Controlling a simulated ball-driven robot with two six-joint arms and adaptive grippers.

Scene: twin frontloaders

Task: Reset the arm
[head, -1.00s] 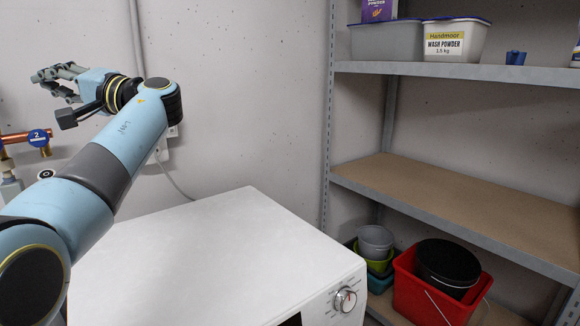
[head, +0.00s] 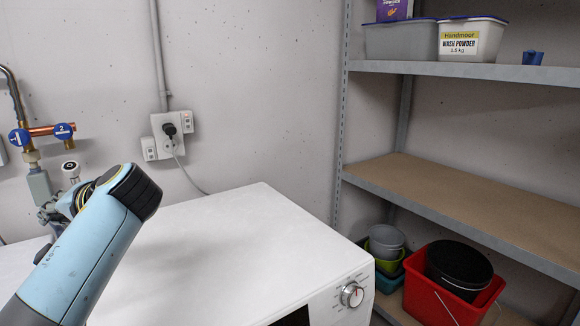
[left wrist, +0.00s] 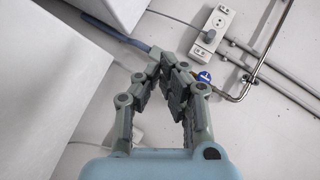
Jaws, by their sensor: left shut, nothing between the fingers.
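My left arm comes in from the lower left in the head view. Its left gripper (head: 50,212) is mostly hidden behind the blue arm link, above the left part of the white machine. In the left wrist view the left gripper (left wrist: 168,62) shows its two fingers brought together at the tips, with nothing between them. Behind the fingertips there are the wall, a blue tap handle (left wrist: 203,77) and a pipe. My right gripper is in neither view.
A white front-loading machine (head: 225,250) with a dial fills the lower middle. A metal shelf (head: 450,200) stands at the right, its middle board bare. A red bucket (head: 425,297) sits below it. Taps (head: 64,131) and a socket (head: 172,130) are on the wall.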

